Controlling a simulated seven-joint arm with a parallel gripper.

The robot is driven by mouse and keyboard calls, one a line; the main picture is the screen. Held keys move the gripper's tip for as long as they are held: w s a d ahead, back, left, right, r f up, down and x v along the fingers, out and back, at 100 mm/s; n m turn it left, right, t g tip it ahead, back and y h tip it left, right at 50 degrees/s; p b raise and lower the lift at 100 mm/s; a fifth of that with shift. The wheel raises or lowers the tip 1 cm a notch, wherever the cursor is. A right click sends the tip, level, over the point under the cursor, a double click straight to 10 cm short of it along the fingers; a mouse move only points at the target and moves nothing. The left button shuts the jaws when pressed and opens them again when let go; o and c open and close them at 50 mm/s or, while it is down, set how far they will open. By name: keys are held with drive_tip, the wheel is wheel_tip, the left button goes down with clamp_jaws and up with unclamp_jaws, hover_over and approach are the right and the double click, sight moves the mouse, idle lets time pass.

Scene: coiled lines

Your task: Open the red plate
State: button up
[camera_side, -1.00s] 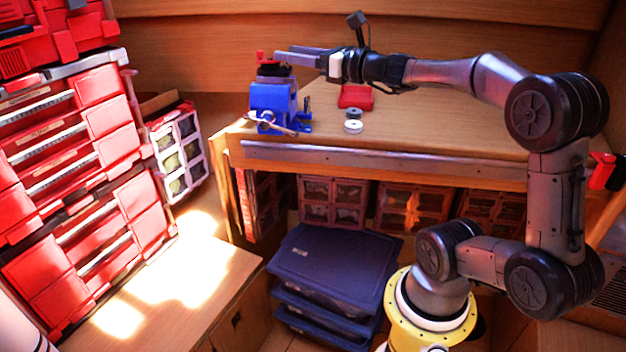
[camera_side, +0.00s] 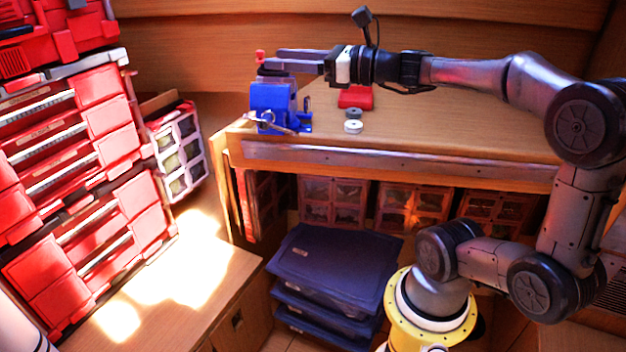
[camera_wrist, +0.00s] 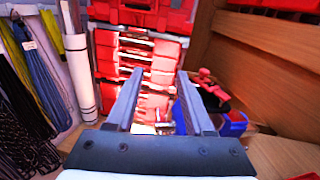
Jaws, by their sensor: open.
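A blue vise (camera_side: 270,103) stands at the left end of the wooden bench. A small red part (camera_side: 260,56) shows at its top, partly hidden behind my gripper. In the wrist view, red parts (camera_wrist: 210,86) sit above the blue vise (camera_wrist: 233,123), right of my right finger. A flat red block (camera_side: 355,97) lies on the bench right of the vise. I cannot tell which of these is the red plate. My gripper (camera_side: 268,58) is open and level above the vise. Its fingers (camera_wrist: 160,72) are apart with nothing held between them.
Two small round pieces, one dark (camera_side: 353,113) and one white (camera_side: 353,126), lie near the flat red block. Red drawer cases (camera_side: 75,150) stand at left. Coiled lines (camera_wrist: 45,75) hang at left in the wrist view. The bench's right part is clear.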

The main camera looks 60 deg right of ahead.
drive_tip(key=s+a+f+n+g+y, duration=0.2)
drive_tip(key=a+n+g, duration=0.1)
drive_tip(key=a+n, duration=0.3)
drive_tip(key=s+a+f+n+g+y, duration=0.2)
drive_tip(key=a+n+g, duration=0.15)
drive_tip(key=a, duration=0.45)
drive_tip(key=s+a+f+n+g+h, duration=0.1)
drive_tip(key=s+f+n+g, duration=0.3)
drive_tip(key=n, duration=0.9)
drive_tip(key=shift+s+a+f+h, duration=0.3)
drive_tip(key=shift+s+a+f, duration=0.6)
drive_tip(key=shift+s+f, duration=1.35)
drive_tip(key=shift+s+r, duration=0.55)
drive_tip(key=shift+r, duration=0.05)
